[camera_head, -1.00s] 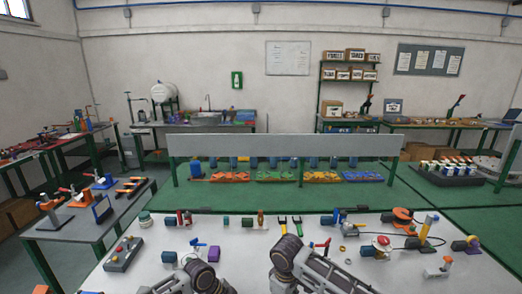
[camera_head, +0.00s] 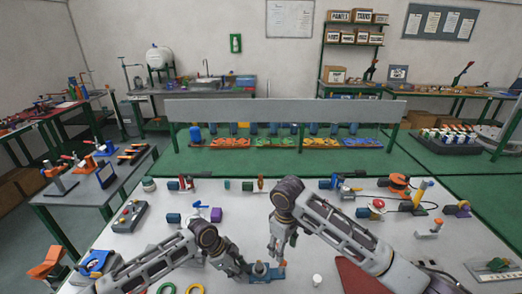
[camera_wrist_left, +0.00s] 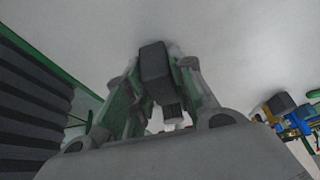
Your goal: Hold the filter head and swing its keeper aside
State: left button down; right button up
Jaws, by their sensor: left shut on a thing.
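A small dark filter head (camera_head: 260,268) appears to sit on a blue base (camera_head: 276,272) at the front middle of the white table. My left gripper (camera_head: 246,270) reaches it from the left and is shut on it. In the left wrist view a dark block (camera_wrist_left: 155,65) sits between the fingers of my left gripper (camera_wrist_left: 163,105). My right gripper (camera_head: 277,252) points down just above the blue base, close to the left gripper. Its fingertips are too small to tell open from shut. The keeper cannot be made out.
A small white cylinder (camera_head: 317,281) stands to the right. A blue-handled valve (camera_head: 199,208) and a purple block (camera_head: 216,215) lie behind my left arm. A grey panel (camera_head: 290,110) stands beyond the table.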

jog(key=shift+r, duration=0.1)
pick_arm(q)
jog(key=c, duration=1.1)
grip_release()
jog(key=shift+r, duration=0.1)
jog(key=shift+v, duration=5.9)
jog(key=shift+d, duration=0.1)
pick_arm(e)
jog(key=shift+a, duration=0.1)
